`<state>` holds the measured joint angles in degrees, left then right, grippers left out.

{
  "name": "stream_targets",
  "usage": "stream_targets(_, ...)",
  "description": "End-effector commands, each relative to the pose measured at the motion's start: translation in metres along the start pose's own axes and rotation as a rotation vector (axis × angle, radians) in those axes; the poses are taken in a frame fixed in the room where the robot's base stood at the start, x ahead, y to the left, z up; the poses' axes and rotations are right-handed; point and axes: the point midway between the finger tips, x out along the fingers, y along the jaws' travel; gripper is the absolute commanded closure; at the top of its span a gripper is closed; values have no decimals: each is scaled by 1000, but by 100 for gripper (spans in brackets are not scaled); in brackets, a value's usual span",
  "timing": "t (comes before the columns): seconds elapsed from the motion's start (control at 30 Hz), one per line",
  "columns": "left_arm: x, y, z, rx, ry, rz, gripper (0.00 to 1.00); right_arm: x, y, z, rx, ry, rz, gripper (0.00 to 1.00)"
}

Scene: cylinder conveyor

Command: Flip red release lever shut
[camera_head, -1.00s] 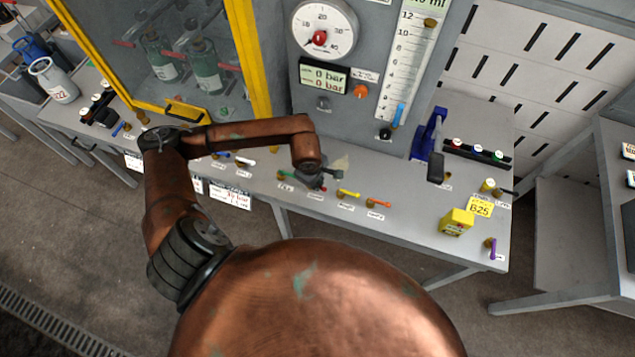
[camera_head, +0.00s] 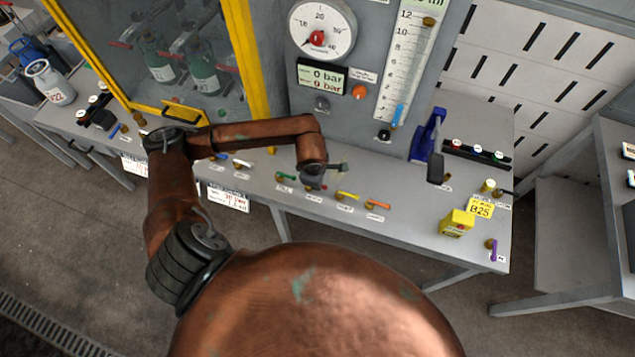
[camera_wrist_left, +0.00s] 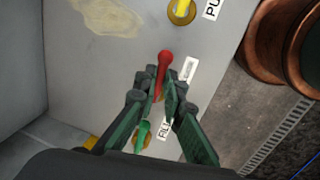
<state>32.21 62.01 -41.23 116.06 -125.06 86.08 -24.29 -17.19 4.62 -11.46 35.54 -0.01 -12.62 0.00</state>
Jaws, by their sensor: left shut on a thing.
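The red release lever (camera_wrist_left: 164,64) shows in the left wrist view, with its rounded end sticking out past the fingertips. My left gripper (camera_wrist_left: 161,90) is shut on the lever, one finger on each side of it. The lever's base is hidden by the fingers. In the head view my left gripper (camera_head: 326,170) is low over the front part of the grey bench (camera_head: 385,180), between the green lever (camera_head: 286,177) and the yellow lever (camera_head: 348,195). My own wrist and gripper hide most of the red lever there. My right gripper is not in view.
The green lever is close beside my left fingers in the wrist view (camera_wrist_left: 142,135). An orange lever (camera_head: 377,205) lies further right. A gauge panel (camera_head: 350,120) rises behind, and a yellow-framed glass cabinet (camera_head: 258,75) stands at the left. A yellow box (camera_head: 457,223) sits at right.

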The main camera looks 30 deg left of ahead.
Motion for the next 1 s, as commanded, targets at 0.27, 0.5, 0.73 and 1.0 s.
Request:
stream_targets(0.27,0,1,0,0,0,1,73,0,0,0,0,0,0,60)
stream_targets(0.5,0,0,0,0,0,1,73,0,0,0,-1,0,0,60)
stream_targets(0.73,-20,2,0,2,0,4,73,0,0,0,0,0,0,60)
stream_targets(1.0,-77,2,0,1,-2,6,73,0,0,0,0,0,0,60)
